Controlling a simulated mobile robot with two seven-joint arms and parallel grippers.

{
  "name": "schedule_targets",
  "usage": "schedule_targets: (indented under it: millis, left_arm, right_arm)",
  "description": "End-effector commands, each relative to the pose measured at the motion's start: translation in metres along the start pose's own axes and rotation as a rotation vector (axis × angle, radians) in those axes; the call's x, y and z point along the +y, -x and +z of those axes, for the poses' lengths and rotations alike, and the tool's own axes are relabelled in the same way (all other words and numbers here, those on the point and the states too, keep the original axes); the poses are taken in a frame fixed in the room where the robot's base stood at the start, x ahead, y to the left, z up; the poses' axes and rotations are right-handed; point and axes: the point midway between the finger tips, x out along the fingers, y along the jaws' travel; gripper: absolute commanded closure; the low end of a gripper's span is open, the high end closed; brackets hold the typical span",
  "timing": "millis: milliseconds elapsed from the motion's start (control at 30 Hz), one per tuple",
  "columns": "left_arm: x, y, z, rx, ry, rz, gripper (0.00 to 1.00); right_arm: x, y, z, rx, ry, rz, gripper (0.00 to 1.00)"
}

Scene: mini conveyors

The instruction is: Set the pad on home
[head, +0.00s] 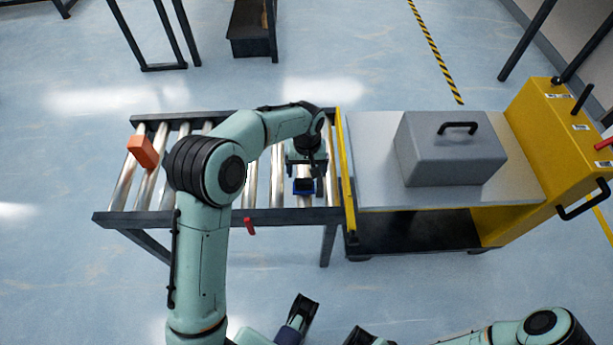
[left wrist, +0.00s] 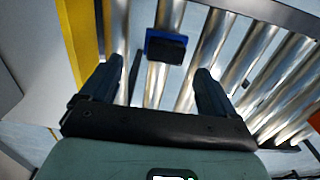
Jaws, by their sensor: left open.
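A small blue and black block, which looks like the pad (head: 303,186), lies on the conveyor rollers near the conveyor's right end. It also shows in the left wrist view (left wrist: 166,48), just beyond the fingertips. My left gripper (head: 306,175) points down over it. In the left wrist view its two fingers (left wrist: 158,74) are apart with nothing between them. I see no mark that I can name as home.
An orange block (head: 143,150) sits on the roller conveyor (head: 280,217) at its left end. A yellow cart (head: 515,208) with a grey lidded box (head: 452,160) stands against the conveyor's right end. A small red piece (head: 249,226) is on the front rail.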

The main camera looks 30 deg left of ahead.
Motion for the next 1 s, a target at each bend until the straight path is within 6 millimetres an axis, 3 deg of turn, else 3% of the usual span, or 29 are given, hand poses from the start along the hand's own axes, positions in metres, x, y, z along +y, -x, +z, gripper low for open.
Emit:
schedule_targets:
  millis: [100, 300, 1000]
  left_arm:
    - [0.001, 0.025, 0.0, 0.003, -0.001, 0.002, 0.11]
    - [0.0, 0.046, 0.0, 0.001, -0.001, 0.0, 0.11]
    - [0.0, 0.049, 0.0, 0.0, -0.001, 0.0, 0.11]
  right_arm:
    - [-0.001, 0.004, 0.002, -0.005, -0.001, 0.001, 1.0]
    - [-0.001, 0.006, 0.004, -0.01, -0.002, 0.003, 1.0]
    - [-0.001, 0.006, 0.004, -0.011, -0.001, 0.003, 1.0]
